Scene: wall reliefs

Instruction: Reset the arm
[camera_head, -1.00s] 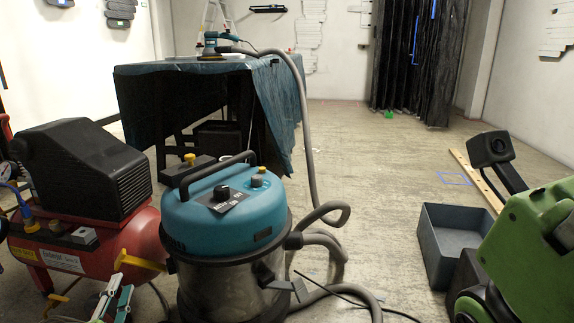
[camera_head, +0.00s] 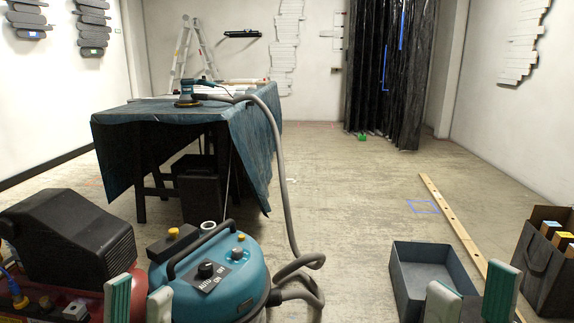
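My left gripper (camera_head: 138,300) shows at the bottom left as two green and pale fingertips with a gap between them. It is open and looks empty, in front of the red compressor. My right gripper (camera_head: 471,297) shows at the bottom right, also as two separated green and pale fingertips. It is open and looks empty, in front of the grey bin. The rest of both arms is out of the frame.
A blue vacuum (camera_head: 222,277) with a grey hose (camera_head: 284,185) stands between my grippers. The compressor (camera_head: 75,240) is at left, the grey bin (camera_head: 398,285) and a dark bag (camera_head: 543,270) at right. A covered table (camera_head: 105,150) stands behind.

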